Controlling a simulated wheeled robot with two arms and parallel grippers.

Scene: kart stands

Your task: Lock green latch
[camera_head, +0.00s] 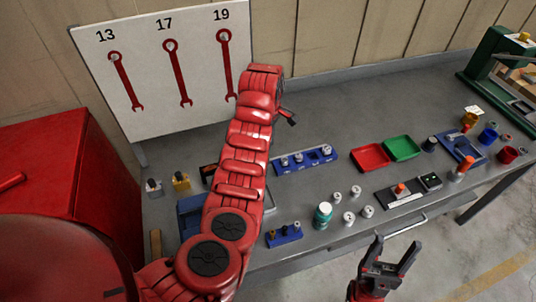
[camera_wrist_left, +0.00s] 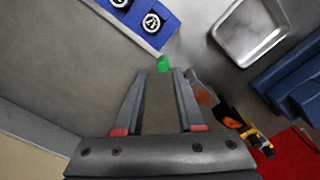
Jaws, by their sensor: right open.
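A small bright green piece (camera_wrist_left: 163,63), which looks like the green latch, shows in the left wrist view, beside the corner of a blue block. It lies just beyond the fingertips of my left gripper (camera_wrist_left: 166,73). Those fingers are apart with nothing seen between them; I cannot tell whether they touch the green piece. In the head view the red left arm reaches over the bench, only a dark bit of its gripper shows, and I cannot make out the latch. My right gripper (camera_head: 388,250) is open and empty in front of the bench.
Blue blocks with round pieces (camera_head: 305,159) stand on the grey bench. Red (camera_head: 370,157) and green (camera_head: 402,148) trays lie right of them. A wrench board (camera_head: 155,75) stands behind. A red cabinet (camera_head: 70,170) is at left. A metal tray (camera_wrist_left: 250,30) shows near my left gripper.

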